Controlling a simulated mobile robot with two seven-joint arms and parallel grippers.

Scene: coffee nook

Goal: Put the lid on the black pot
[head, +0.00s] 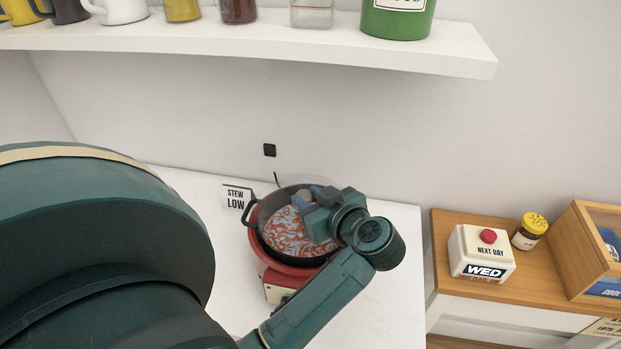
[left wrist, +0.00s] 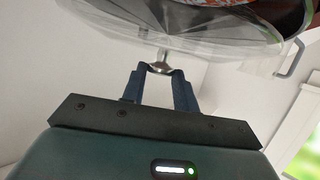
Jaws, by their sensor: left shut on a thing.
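The black pot (head: 292,259) sits on a red cooker at the back of the white counter in the head view. An orange-and-white patterned mass (head: 288,234) shows inside it. My left gripper (head: 303,203) is over the pot and covers its right part. In the left wrist view, the left gripper (left wrist: 160,72) is shut on the metal knob of a clear lid (left wrist: 115,28). The glass is hard to make out in the head view, so I cannot tell whether it touches the pot's rim. My right gripper is not in view.
A "STEW LOW" card (head: 237,197) stands left of the pot. A white shelf (head: 250,42) with mugs and a green tin (head: 398,18) hangs above. A wooden side table with a red-button box (head: 483,255) is at the right. The counter right of the pot is clear.

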